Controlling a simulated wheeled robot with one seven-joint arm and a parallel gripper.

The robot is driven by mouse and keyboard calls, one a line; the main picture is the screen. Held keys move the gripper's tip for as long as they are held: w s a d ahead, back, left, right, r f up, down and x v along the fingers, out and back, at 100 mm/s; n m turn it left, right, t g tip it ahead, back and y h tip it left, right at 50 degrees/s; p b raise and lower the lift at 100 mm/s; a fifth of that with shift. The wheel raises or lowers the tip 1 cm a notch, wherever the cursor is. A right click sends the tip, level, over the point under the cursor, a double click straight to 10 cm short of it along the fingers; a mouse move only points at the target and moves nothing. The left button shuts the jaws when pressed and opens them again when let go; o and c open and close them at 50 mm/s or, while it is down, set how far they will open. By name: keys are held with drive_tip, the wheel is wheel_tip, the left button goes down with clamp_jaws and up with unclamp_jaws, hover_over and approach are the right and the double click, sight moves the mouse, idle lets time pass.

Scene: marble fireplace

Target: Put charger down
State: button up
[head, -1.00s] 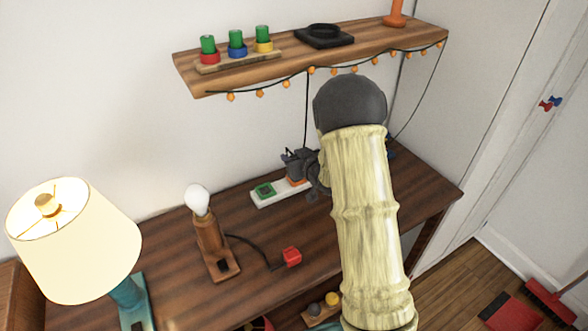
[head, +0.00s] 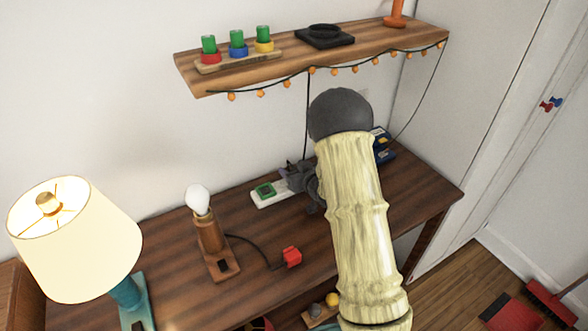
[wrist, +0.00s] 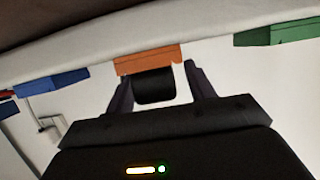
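The charger seems to be the black rounded piece (wrist: 154,86) in the wrist view. It sits directly against an orange block (wrist: 148,58) at the white power strip. My gripper (wrist: 158,80) has its two fingers spread on either side of this piece. A pale gap shows at the right finger; the left finger is close to or touching it. In the head view my gripper (head: 296,178) is low over the power strip (head: 270,199) on the desk, and it hides the charger and the orange block.
On the desk (head: 340,260) stand a lamp (head: 75,240), a bulb on a wooden stand (head: 210,245) with a red plug (head: 292,257), and a blue box (head: 382,150) behind my arm. A green block (head: 265,190) is on the strip. A shelf (head: 290,65) with hanging lights is above.

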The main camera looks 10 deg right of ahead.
drive_tip(key=shift+s+f, duration=0.1)
drive_tip(key=shift+f, duration=0.1)
drive_tip(key=b+v, duration=0.1)
drive_tip(key=v, duration=1.6)
drive_tip(key=shift+r, duration=0.2)
drive_tip(key=s+a+m+g+h, duration=0.3)
drive_tip(key=s+g, duration=0.7)
drive_tip(key=s, duration=0.6)
drive_tip(key=shift+a+r+m+g+h, duration=0.3)
drive_tip(key=shift+a+r+g+h, duration=0.1)
drive_tip(key=shift+a+h, duration=0.35)
